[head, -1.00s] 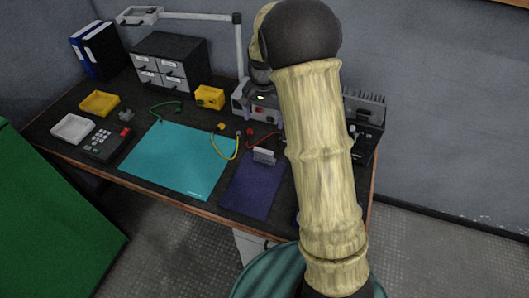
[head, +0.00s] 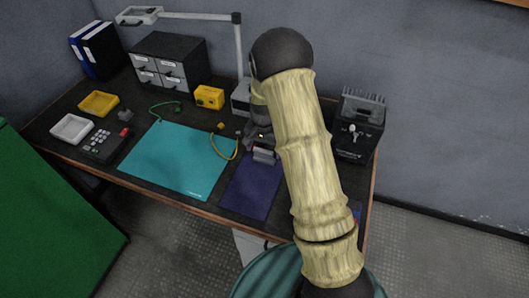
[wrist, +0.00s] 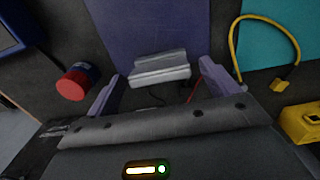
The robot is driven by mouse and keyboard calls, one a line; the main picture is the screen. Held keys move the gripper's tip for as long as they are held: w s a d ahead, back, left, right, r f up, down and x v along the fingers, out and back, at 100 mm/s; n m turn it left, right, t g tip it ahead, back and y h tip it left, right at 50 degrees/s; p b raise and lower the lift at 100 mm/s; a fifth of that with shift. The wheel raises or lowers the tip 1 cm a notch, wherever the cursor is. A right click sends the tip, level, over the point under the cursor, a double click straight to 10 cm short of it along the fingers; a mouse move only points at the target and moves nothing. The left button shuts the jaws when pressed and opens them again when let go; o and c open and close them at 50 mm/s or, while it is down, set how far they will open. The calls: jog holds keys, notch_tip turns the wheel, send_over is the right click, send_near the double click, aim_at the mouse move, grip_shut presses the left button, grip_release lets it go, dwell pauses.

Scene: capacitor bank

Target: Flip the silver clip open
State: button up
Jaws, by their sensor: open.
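The silver clip (wrist: 160,68) is a light grey, ridged block at the far edge of the purple mat. In the head view, the clip (head: 264,156) sits just below my gripper (head: 261,141), which is partly covered by my arm. In the wrist view, my gripper (wrist: 160,73) is open, with one purple-grey finger on each side of the clip in the picture. Nothing is held. I see no contact, but the height gap cannot be judged. Whether the clip's lever is up or down is unclear.
The purple mat (head: 249,190) lies beside a teal mat (head: 175,160). A yellow cable (wrist: 240,45) and a yellow box (wrist: 301,122) are at the right in the wrist view. A red-ended cylinder (wrist: 74,83) is at left. A black finned device (head: 356,125) stands at the desk's right.

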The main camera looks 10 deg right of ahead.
jog(key=shift+f, duration=1.3)
jog(key=shift+s, duration=0.1)
jog(key=c, duration=1)
jog(key=shift+d, duration=0.1)
